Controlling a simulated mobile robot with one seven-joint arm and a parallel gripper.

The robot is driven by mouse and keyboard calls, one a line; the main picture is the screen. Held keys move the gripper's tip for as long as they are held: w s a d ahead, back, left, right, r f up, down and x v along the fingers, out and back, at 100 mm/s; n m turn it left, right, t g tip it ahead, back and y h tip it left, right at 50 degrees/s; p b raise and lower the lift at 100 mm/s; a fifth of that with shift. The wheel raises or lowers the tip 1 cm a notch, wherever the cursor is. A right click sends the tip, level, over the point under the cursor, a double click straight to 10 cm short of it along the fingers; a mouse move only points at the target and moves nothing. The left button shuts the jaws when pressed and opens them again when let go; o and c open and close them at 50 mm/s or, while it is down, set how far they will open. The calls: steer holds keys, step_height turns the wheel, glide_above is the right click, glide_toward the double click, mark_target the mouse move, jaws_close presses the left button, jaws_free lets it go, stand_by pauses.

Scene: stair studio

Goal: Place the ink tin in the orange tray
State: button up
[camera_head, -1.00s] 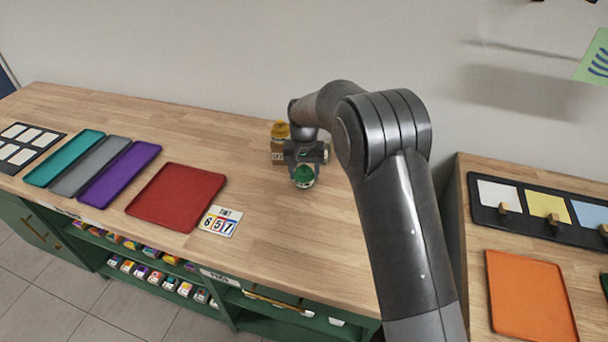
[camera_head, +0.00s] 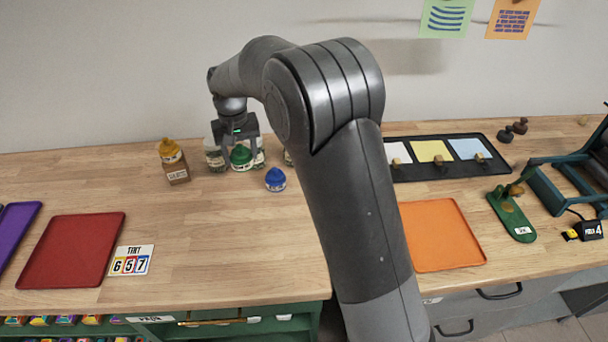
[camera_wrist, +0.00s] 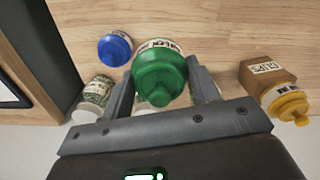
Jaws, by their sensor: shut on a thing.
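A tin with a green lid (camera_head: 241,156) is between the fingers of my gripper (camera_head: 240,165) at the back of the wooden counter. The wrist view shows the green lid (camera_wrist: 160,76) close up, with both fingers pressed to its sides. Part of its white label shows, but I cannot read it fully. Whether its base touches the counter is unclear. The orange tray (camera_head: 442,236) lies flat and empty on the counter to the right, beyond my arm, which covers its left edge.
A blue-lidded tin (camera_head: 275,180) stands right of my gripper. Pale jars (camera_head: 215,157) stand close by. A swatch board (camera_head: 435,174) lies behind the orange tray. A red tray (camera_head: 72,250) lies far left.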

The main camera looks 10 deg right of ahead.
steer(key=s+d+r+m, duration=0.2)
steer(key=d+m, duration=0.2)
steer(key=d, duration=1.2)
steer(key=s+d+r+m, duration=0.15)
steer(key=d+m, duration=0.25)
steer(key=d, duration=1.3)
steer(key=s+d+f+m, duration=0.1)
steer(key=s+d+m, duration=0.9)
steer(key=s+d, duration=1.45)
steer(key=shift+m, duration=0.3)
steer(key=w+a+f, duration=0.2)
steer(key=w, duration=0.1)
steer(key=w+a+f, duration=0.2)
steer(key=w, duration=0.1)
steer(key=w+a+f, duration=0.2)
steer(key=shift+w+a+f, duration=0.15)
steer(key=shift+w+f, duration=0.25)
steer(key=shift+f, duration=1.95)
steer(key=shift+f, duration=0.15)
steer(key=o, duration=1.2)
steer(key=shift+o, duration=0.2)
